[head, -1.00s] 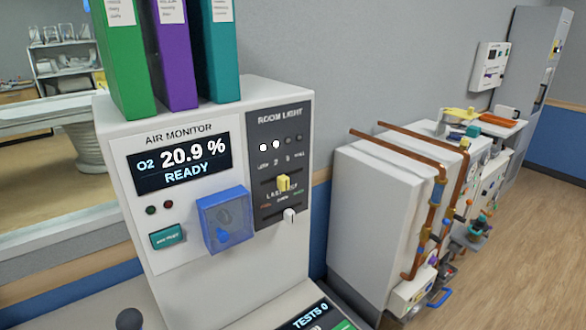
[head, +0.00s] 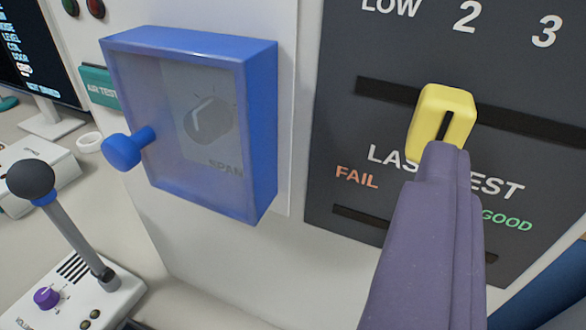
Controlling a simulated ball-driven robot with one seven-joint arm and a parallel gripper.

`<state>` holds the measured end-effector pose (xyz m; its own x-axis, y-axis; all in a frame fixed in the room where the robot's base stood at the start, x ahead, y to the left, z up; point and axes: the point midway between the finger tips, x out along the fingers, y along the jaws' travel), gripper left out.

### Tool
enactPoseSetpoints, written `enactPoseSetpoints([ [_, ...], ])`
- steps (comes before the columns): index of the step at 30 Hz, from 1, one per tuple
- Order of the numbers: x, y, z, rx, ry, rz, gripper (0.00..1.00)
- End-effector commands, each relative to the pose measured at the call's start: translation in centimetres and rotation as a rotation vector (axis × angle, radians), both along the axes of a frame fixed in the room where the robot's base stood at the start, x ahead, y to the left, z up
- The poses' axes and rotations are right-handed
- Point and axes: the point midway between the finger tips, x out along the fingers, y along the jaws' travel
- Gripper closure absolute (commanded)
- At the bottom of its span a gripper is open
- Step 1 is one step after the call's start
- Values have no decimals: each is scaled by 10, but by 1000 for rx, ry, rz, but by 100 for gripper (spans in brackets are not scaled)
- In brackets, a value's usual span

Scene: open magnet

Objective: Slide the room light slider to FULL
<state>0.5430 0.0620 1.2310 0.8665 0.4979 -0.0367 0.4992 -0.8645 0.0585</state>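The room light slider's yellow knob (head: 443,115) sits in a dark horizontal slot on the dark grey panel (head: 350,120), roughly below the "2" mark. "LOW", "2" and "3" show above the slot; the FULL mark is out of view. My gripper (head: 443,155), with purple-grey fingers, comes up from below. Its fingers look shut together, with the tips at the lower edge of the knob and overlapping it in the picture. I cannot tell for sure whether they touch. The fingers hide part of the "LAST TEST" lettering and the lower slot.
A blue clear-fronted cover box (head: 260,130) with a round blue knob juts out left of the panel. Further left stand a lever (head: 70,225) with a dark ball top, a small white control box (head: 75,300) and a monitor (head: 30,60). Slot room right of the yellow knob is clear.

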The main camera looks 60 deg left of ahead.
Motion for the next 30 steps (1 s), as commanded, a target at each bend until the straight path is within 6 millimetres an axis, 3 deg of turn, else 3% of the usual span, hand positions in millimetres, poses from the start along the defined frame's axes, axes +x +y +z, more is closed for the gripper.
enactPoseSetpoints([
  [2, -13, 8, -3, 46, 8, 46, 49],
  [5, -14, 17, -7, 71, 5, 74, 49],
  [16, 36, 50, -8, 71, 2, 73, 49],
  [27, 45, 55, -7, 70, 2, 71, 49],
  [30, 45, 55, -7, 70, 2, 71, 70],
])
